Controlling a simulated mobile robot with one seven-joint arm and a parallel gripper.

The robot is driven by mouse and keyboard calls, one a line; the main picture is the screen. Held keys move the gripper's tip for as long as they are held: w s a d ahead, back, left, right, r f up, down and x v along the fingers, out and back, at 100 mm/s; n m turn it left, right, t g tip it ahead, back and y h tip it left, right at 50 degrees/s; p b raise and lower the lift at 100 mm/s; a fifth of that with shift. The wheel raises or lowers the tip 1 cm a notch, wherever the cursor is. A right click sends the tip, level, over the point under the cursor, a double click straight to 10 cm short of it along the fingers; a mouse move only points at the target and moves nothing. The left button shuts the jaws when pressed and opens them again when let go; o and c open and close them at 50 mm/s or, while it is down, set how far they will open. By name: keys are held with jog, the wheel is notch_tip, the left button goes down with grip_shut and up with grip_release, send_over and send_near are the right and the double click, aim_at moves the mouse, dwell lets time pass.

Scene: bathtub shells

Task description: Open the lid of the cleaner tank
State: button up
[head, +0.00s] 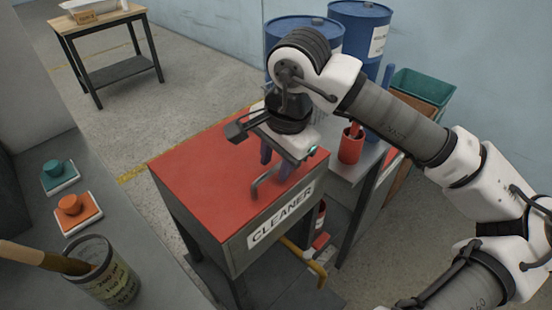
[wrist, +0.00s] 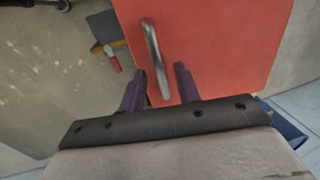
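The cleaner tank (head: 281,219) is a grey box on legs with a "CLEANER" label on its front. Its red lid (head: 205,170) lies flat and shut on top, and also fills much of the wrist view (wrist: 225,45). A grey bar handle (head: 262,183) stands at the lid's front edge. In the wrist view the handle (wrist: 152,50) runs away from me, with its near end between my fingers in the picture. My gripper (head: 276,164) is open above the lid near the handle, purple fingers (wrist: 160,72) apart. I cannot tell whether they touch the handle.
A red cup (head: 351,146) stands on a side table right of the tank, with blue drums (head: 361,30) behind. A yellow-handled tool (head: 308,262) is below the tank's front. A counter at left holds a can (head: 107,280) and two small coloured pieces. Open floor lies behind.

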grip_shut()
jog(key=shift+r, duration=0.1)
